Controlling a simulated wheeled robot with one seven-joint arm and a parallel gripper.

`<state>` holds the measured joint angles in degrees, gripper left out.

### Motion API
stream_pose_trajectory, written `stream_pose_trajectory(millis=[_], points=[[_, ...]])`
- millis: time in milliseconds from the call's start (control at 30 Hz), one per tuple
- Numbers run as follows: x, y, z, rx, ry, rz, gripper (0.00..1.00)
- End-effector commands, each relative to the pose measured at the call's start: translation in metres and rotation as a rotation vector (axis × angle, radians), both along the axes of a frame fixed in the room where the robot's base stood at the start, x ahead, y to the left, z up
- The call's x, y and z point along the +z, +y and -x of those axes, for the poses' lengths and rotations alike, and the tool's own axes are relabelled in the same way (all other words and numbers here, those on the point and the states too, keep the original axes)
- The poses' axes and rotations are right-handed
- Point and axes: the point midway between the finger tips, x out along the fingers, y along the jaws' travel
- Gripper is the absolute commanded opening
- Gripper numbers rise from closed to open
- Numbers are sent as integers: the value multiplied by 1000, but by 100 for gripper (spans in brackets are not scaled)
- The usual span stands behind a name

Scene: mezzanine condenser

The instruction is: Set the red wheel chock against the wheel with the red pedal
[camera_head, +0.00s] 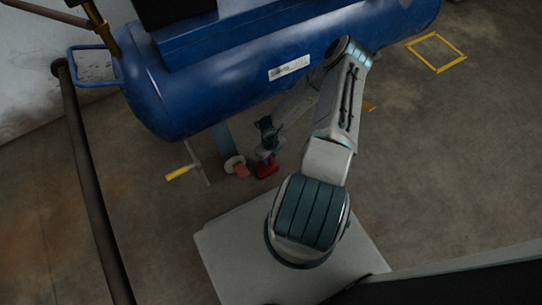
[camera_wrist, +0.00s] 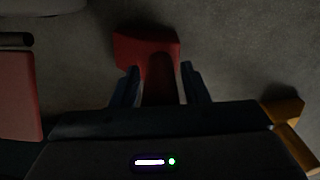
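The red wheel chock (camera_head: 267,169) is at my gripper's tip in the head view, close to the floor. In the wrist view the chock (camera_wrist: 147,47) has a wide block and a darker narrow part between my fingers. My gripper (camera_wrist: 161,88) appears shut on that narrow part; the head view shows my gripper (camera_head: 267,152) just above the chock. I cannot tell whether the chock touches the floor. The red pedal (camera_head: 241,171) is just left of it, by a pale wheel (camera_head: 233,162) under the blue tank. The pedal also fills the wrist view's left edge (camera_wrist: 18,95).
The blue tank (camera_head: 190,95) spans the back above the wheels. A yellow pedal (camera_head: 179,173) lies farther left. A yellow-orange piece (camera_wrist: 286,112) is right of my gripper. A dark rail (camera_head: 88,180) runs down the left. Floor at right is clear around a yellow-outlined square (camera_head: 437,36).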

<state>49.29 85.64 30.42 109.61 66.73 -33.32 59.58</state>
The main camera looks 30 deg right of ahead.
Motion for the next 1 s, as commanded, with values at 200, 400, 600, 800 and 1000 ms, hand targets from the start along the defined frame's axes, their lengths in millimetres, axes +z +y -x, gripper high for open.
stream_pose_trajectory(millis=[200, 400, 600, 800, 1000], points=[[0, 0, 0, 0, 0, 0, 50], [9, -1, 0, 1, 0, 1, 50], [48, -1, -1, 3, -2, 3, 50], [91, -1, 0, 2, -1, 3, 50], [117, 0, 0, 1, 0, 1, 50]])
